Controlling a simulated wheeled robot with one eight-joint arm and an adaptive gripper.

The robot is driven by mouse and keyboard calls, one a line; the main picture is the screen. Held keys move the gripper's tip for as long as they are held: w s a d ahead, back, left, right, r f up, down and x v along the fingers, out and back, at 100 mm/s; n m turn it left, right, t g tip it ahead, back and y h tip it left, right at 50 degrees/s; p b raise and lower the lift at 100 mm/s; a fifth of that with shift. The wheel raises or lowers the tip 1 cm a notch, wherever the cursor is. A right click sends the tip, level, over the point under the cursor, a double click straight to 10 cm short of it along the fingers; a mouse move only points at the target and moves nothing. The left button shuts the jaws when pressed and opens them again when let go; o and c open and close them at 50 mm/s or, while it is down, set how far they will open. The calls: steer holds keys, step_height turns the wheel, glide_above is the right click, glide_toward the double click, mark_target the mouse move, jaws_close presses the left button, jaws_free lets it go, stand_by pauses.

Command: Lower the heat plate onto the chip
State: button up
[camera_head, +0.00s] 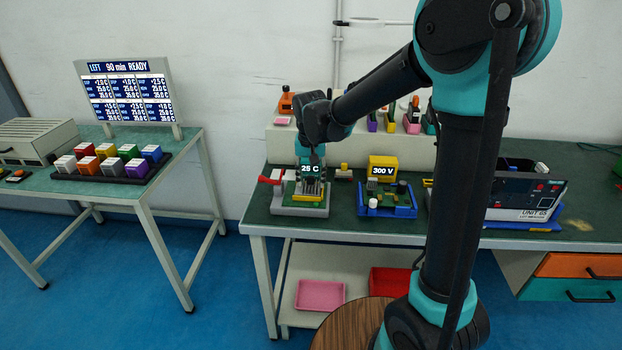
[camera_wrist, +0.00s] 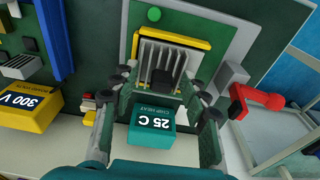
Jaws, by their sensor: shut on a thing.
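In the wrist view the heat plate (camera_wrist: 172,56) is a silver finned block with a dark knob at its near side. It lies over a yellow frame on the left bench fixture. My gripper (camera_wrist: 162,84) has its fingers around the dark knob and is shut on the heat plate. In the head view my gripper (camera_head: 312,176) points down over the grey fixture base (camera_head: 298,211), behind its yellow front piece. The chip is hidden. I cannot tell whether the plate touches it. A teal block reading 25 C (camera_wrist: 152,127) stands close by; its label shows in the head view (camera_head: 310,169).
A red crank (camera_wrist: 257,100) is on the fixture's side. A yellow 300 V block (camera_head: 382,166) and blue fixture (camera_head: 386,208) stand to the right in the head view. A side table (camera_head: 130,180) at left holds coloured blocks and a screen reading LEFT 90 min READY (camera_head: 130,92).

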steer(key=o, duration=1.5)
steer(key=shift+c, duration=0.2)
